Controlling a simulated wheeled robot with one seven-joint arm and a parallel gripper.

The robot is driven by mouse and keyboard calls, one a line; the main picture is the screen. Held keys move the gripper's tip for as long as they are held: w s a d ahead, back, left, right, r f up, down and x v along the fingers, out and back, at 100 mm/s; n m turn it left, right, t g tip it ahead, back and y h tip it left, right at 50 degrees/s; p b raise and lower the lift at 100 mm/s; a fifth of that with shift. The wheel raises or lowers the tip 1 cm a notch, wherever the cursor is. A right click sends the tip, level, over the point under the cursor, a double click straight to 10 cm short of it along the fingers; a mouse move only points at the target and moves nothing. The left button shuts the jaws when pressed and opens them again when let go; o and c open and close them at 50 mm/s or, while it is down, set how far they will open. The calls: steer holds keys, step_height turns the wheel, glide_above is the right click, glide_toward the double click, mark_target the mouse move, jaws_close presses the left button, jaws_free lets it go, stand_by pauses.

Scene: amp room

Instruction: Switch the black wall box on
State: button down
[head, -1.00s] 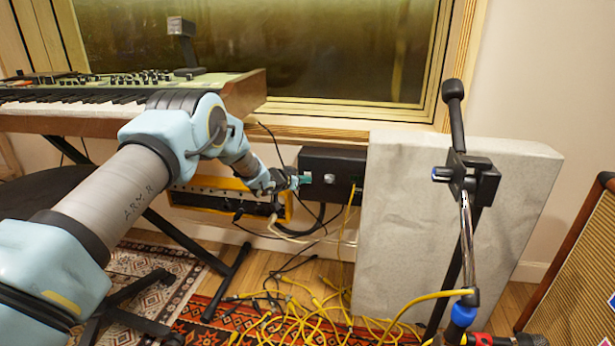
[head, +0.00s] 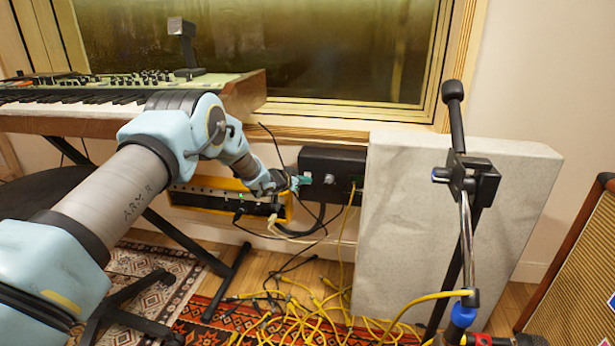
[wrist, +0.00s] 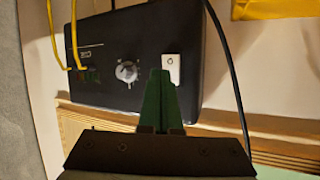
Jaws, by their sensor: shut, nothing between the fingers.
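The black wall box (head: 340,164) is mounted low on the wall under the window, left of the pale stone-like panel. In the wrist view the box (wrist: 110,38) shows a round silver knob (wrist: 127,72) and a white rocker switch (wrist: 173,62) with a small ring mark. I cannot tell the switch's position. My gripper (head: 303,180) is at the left end of the box's front. In the wrist view its green fingers (wrist: 158,76) are shut and empty, their tips overlapping the switch's edge. I cannot tell whether they touch it. In the head view the fingers hide the switch.
Yellow cables (wrist: 72,32) plug into the box beyond the knob. A yellow-framed rack unit (head: 225,198) sits below and left of my gripper. The stone-like panel (head: 410,230) and a microphone stand (head: 467,235) are to the right. A keyboard (head: 110,105) stands left; cables cover the rug.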

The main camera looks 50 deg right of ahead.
steer(key=shift+s+a, duration=0.2)
steer(key=shift+a, duration=0.1)
steer(key=shift+a, duration=0.1)
steer(key=s+a, duration=0.1)
steer(key=a+p, duration=0.1)
steer(key=s+a, duration=0.1)
steer(key=a, duration=0.1)
steer(key=shift+s+f+p, duration=0.3)
steer(key=shift+s, duration=0.05)
stand_by(0.6)
